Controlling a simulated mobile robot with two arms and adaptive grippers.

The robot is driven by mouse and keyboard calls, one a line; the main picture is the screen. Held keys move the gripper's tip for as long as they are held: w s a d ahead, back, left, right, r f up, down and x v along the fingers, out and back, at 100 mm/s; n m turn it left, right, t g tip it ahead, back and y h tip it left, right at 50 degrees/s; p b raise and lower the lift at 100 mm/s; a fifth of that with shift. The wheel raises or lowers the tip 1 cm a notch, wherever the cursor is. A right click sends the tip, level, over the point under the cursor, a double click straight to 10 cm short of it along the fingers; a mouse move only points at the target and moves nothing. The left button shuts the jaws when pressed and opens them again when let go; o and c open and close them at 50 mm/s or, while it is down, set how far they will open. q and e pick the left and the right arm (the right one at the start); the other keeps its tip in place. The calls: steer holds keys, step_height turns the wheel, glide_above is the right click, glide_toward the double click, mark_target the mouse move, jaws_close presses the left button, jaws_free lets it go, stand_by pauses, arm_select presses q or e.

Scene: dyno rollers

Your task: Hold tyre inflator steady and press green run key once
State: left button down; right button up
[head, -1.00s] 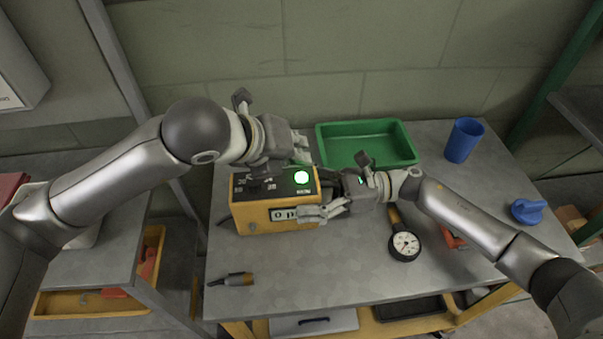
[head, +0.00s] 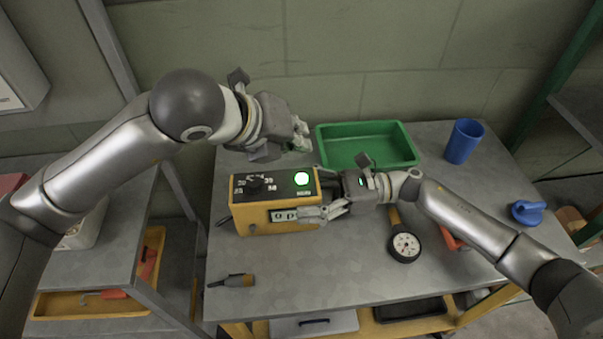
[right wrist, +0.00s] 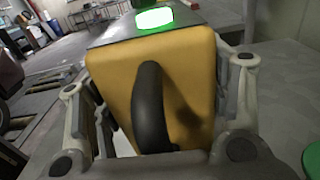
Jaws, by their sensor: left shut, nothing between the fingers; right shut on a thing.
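The tyre inflator (head: 252,221) is a yellow box with a black top, standing on the metal table. Its green run key (head: 302,179) glows bright green at the right end of the top, beside a dial with numbers. The run key also shows in the right wrist view (right wrist: 154,18). My right gripper (head: 324,196) is shut on the right end of the inflator, its fingers along both sides; the right wrist view shows the yellow end (right wrist: 190,85) and a black hose between the fingers. My left gripper (head: 302,140) is shut and empty, above and behind the inflator, clear of the key.
A green tray (head: 405,164) stands at the back, with a blue cup (head: 463,141) to its right. A pressure gauge (head: 404,245) lies below my right arm. A grey and orange tool (head: 234,281) lies at front left. The front middle is clear.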

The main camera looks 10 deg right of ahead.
steer(key=o, duration=1.8)
steer(key=shift+d, duration=0.1)
